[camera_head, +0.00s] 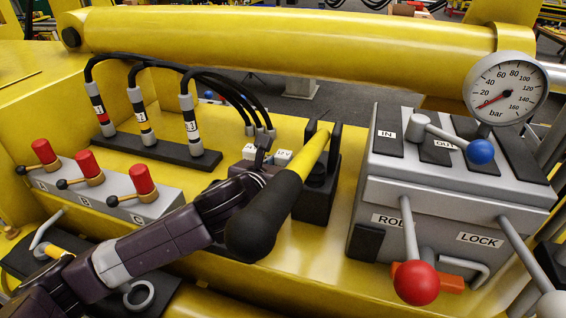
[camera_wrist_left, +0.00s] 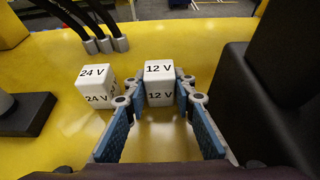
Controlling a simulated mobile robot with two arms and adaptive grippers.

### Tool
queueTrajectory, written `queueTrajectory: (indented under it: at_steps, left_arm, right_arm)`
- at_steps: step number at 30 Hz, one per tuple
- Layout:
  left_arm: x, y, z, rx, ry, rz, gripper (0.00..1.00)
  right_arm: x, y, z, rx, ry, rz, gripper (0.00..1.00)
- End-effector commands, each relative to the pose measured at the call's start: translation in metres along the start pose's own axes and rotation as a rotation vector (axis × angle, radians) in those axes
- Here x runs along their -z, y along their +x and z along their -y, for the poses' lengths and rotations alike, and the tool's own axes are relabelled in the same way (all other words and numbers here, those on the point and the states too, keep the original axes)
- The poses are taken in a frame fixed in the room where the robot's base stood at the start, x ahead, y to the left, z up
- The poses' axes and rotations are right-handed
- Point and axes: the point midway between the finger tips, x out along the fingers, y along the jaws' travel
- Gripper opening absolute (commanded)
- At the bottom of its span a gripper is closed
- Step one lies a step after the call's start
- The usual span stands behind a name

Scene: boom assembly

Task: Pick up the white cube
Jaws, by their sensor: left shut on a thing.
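Two small white cubes stand side by side on the yellow surface. One is the "12 V" cube (camera_wrist_left: 159,70) (camera_head: 283,156), the other the "24 V" cube (camera_wrist_left: 96,86) (camera_head: 249,151) to its left. My left gripper (camera_wrist_left: 159,92) (camera_head: 266,160) is shut on the 12 V cube, with one blue-padded finger on each side of it. The cube is upright; I cannot tell whether it is lifted. The 24 V cube stands apart, just outside the left finger. In the head view my gripper partly hides both cubes. My right gripper is not in view.
A black lever with a yellow shaft (camera_head: 304,166) rises close to the right of my gripper. Hoses on a black base (camera_head: 143,147) stand behind left. A red-lever box (camera_head: 105,195) is at left, and a grey gauge box (camera_head: 450,195) at right.

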Motion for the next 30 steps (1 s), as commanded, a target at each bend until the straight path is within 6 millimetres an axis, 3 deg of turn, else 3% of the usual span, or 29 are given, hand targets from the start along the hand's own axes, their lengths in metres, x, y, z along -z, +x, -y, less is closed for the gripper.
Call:
queueTrajectory:
  at_steps: [5,11,24,30]
  left_arm:
    - [-0.007,-0.002,0.000,0.000,-0.001,0.003,0.00]
    - [-0.030,-0.012,0.001,0.001,0.002,0.007,0.00]
    - [-0.131,-0.054,0.000,0.000,0.001,0.008,0.00]
    - [-0.165,-0.068,0.000,-0.001,0.000,0.004,0.00]
  right_arm:
    - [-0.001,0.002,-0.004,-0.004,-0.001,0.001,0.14]
    - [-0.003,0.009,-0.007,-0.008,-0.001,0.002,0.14]
    - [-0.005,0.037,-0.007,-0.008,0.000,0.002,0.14]
    - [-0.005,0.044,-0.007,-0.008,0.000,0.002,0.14]
